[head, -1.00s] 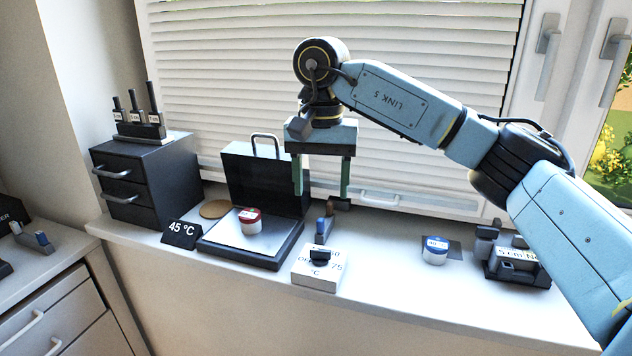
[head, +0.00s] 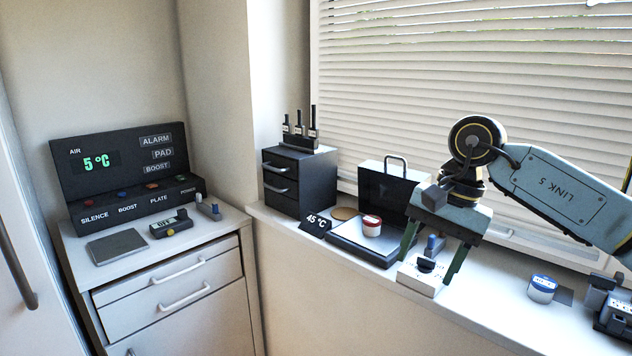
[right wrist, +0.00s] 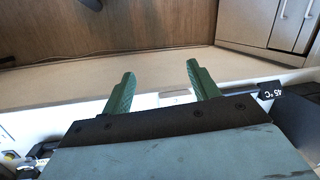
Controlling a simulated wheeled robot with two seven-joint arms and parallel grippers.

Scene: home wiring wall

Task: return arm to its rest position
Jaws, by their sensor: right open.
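My right arm (head: 562,192) comes in from the right in the head view, in front of the window blind. My left gripper is not in view.
A control panel (head: 125,165) stands on the left cabinet.

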